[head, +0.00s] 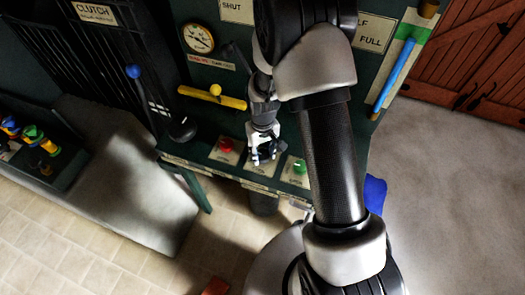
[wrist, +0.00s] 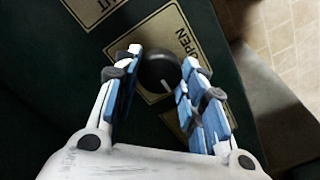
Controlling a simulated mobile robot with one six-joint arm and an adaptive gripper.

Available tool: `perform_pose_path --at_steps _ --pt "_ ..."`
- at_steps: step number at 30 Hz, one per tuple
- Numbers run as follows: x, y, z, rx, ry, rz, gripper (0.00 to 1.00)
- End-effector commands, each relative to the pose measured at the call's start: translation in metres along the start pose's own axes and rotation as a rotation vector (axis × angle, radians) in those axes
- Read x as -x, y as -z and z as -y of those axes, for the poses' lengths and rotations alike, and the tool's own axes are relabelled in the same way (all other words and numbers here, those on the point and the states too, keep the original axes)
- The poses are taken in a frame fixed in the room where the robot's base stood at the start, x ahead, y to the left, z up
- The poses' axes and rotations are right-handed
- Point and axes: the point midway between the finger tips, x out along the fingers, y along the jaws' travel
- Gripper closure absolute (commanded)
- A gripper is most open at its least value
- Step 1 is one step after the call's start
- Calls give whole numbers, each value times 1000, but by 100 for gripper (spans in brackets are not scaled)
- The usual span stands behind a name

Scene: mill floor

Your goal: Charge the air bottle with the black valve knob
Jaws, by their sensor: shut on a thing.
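The black valve knob (wrist: 160,72) is round with a short white mark on its face. In the wrist view it sits between my gripper's blue-padded fingers (wrist: 160,62). The white mark points down in that picture. A label reading OPEN (wrist: 184,42) lies beside it, and part of another label (wrist: 92,8) shows at the top left. In the head view my gripper (head: 264,156) is low over the green console's front shelf, and it hides the knob there. My gripper is shut on the knob. I cannot make out the air bottle for certain.
A red button (head: 225,145) and a green button (head: 299,167) flank my gripper closely. Behind are a round gauge (head: 197,38), a yellow bar (head: 212,97) and a blue sight tube (head: 394,80). A blue-balled lever (head: 133,72) stands left.

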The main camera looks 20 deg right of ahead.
Motion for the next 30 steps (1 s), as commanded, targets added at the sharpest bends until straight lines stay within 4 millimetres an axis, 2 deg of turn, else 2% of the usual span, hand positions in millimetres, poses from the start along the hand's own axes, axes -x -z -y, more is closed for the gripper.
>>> perform_pose_path --at_steps 1,2,11,23,26,30 --pt "0 0 0 -3 0 -1 86" --pt "0 0 0 -3 0 -1 62" --pt "0 0 0 -1 0 0 42" --pt "6 1 0 0 0 -2 41" --pt "19 1 0 0 0 -5 41" --pt "48 2 0 0 -1 -7 41"
